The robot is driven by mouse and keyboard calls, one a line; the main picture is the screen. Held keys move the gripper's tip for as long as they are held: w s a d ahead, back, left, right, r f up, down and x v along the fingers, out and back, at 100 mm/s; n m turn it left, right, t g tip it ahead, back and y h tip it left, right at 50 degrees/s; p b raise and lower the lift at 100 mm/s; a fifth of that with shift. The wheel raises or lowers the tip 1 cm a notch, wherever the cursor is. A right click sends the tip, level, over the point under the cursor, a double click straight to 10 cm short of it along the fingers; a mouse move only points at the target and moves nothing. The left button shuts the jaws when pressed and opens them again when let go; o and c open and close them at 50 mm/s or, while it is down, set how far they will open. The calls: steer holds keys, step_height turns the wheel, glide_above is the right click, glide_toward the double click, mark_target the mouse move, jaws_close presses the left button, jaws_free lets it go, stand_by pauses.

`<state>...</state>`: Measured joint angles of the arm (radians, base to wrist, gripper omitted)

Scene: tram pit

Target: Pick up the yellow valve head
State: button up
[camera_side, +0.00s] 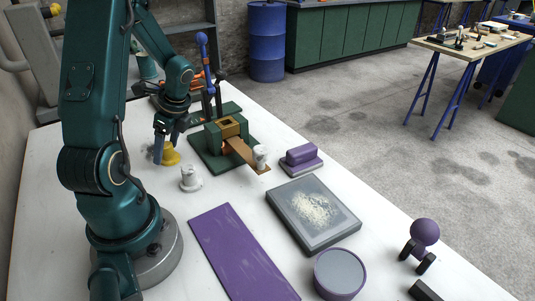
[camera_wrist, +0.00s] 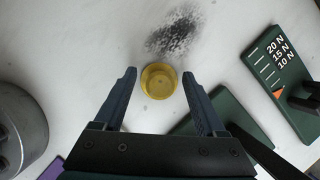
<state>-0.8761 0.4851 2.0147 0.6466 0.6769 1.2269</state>
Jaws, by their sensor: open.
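The yellow valve head (camera_side: 170,155) stands on the white table in the side view, partly hidden by a finger of my gripper. In the wrist view the yellow valve head (camera_wrist: 158,81) shows from above as a round yellow piece. My gripper (camera_side: 168,148) points down at it. In the wrist view my gripper (camera_wrist: 158,80) is open, with one blue finger on each side of the valve head. Gaps show between the fingers and the valve head, and nothing is held.
A green fixture (camera_side: 213,150) with a scale stands close on the right. A white valve head (camera_side: 190,178) stands nearby in front. A purple mat (camera_side: 240,255), a grey tray (camera_side: 312,215) and a purple block (camera_side: 301,158) lie farther off. A dark smudge (camera_wrist: 175,32) marks the table.

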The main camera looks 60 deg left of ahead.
jaws_close()
step_height(320, 180, up, 10)
stand_by(0.7)
